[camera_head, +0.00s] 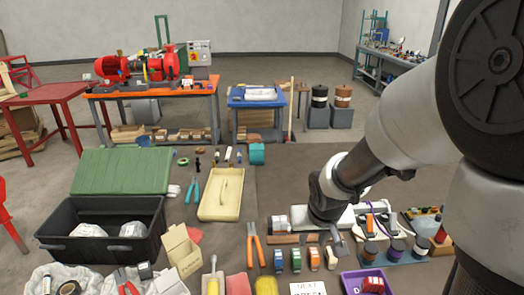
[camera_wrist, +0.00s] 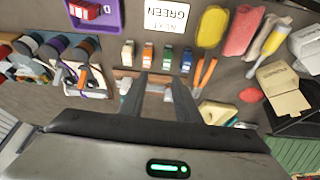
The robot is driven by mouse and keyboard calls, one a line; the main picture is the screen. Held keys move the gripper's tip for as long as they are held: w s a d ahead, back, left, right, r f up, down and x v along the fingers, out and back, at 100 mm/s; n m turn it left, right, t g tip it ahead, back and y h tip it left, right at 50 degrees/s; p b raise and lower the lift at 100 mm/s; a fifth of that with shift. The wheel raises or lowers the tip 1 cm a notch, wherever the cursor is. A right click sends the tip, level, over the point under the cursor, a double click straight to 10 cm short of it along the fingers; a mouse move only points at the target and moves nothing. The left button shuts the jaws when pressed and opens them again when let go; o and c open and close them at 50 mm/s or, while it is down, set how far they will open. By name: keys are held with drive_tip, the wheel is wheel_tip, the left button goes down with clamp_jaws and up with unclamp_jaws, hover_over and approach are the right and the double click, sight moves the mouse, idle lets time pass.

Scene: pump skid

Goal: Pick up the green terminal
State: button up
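The green terminal (camera_head: 296,259) is a small upright block with a pale body, second from the left in a row of similar terminals in the head view. In the wrist view the green terminal (camera_wrist: 167,58) stands just beyond the fingertips, nearly in line with the gap between them. My gripper (camera_wrist: 162,78) is open, with nothing between its fingers. In the head view my gripper (camera_head: 334,242) hangs behind the row, to the right of the green terminal. A white card (camera_wrist: 171,14) reads "NEXT GREEN".
A blue terminal (camera_wrist: 187,60) is close beside the green one, with an orange terminal (camera_wrist: 147,51) on the other side. A purple bin (camera_head: 351,279) holds red pieces. Orange-handled pliers (camera_head: 255,246), a yellow tray (camera_head: 207,207) and a black crate (camera_head: 152,243) lie to the left.

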drive_tip(key=b, duration=0.5)
approach(297, 254)
drive_tip(key=x, duration=0.2)
drive_tip(key=s+x, duration=0.1)
drive_tip(key=x, duration=0.1)
drive_tip(key=shift+w+d+f, duration=0.2)
drive_tip(key=shift+f, duration=0.35)
drive_tip(key=shift+w+a+r+b+x, duration=0.1)
drive_tip(key=shift+w+b+x, duration=0.1)
drive_tip(key=shift+x, duration=0.8)
drive_tip(key=shift+w+a+r+b+x, duration=0.15)
drive_tip(key=shift+b+x, duration=0.1)
drive_tip(key=shift+x, duration=0.75)
drive_tip(key=shift+w+d+f+b+x, duration=0.1)
drive_tip(key=shift+w+b+x, duration=0.1)
drive_tip(key=shift+x, duration=0.8)
drive_tip(key=shift+r, duration=0.1)
clamp_jaws()
